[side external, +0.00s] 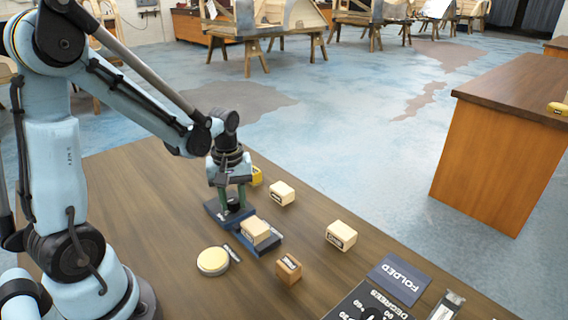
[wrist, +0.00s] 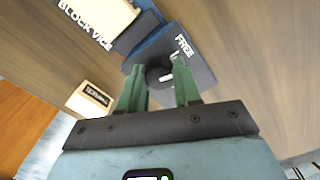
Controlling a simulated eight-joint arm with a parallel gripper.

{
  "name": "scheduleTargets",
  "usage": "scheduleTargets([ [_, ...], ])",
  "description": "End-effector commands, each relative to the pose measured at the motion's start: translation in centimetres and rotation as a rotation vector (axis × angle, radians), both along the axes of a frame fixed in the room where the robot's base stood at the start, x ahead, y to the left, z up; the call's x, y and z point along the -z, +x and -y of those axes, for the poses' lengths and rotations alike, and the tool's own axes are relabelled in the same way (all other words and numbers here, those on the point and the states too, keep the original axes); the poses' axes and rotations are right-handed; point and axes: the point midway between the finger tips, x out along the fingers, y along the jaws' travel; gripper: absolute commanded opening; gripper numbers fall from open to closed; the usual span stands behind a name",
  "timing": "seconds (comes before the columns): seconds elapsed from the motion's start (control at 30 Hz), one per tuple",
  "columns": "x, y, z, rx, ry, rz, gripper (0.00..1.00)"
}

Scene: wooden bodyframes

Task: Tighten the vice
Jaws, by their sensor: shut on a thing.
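The blue vice (side external: 267,247) stands on the wooden table with a pale wooden block (side external: 255,230) in it. In the wrist view its blue plate (wrist: 193,45) bears the word FREE, and a label (wrist: 85,22) reads BLOCK VICE. A dark round knob (wrist: 158,76) sits on that plate. My gripper (side external: 234,206) points down over the far-left end of the vice. In the wrist view my green gripper fingers (wrist: 160,68) are shut on the knob, one on each side. The fingers hide part of the knob.
Loose wooden blocks (side external: 281,193) (side external: 341,235) and a brown block (side external: 288,268) lie right of the vice. A round yellow-topped disc (side external: 212,261) lies in front. A FOLDED sign (side external: 398,279) and a DEGREES dial (side external: 370,303) are near the front right edge.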

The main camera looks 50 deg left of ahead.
Motion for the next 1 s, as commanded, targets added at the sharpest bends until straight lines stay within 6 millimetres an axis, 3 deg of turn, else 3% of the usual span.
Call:
scheduleTargets([
  [1.0,-0.06,0.0,0.02,0.963,-0.001,-0.001,0.02],
])
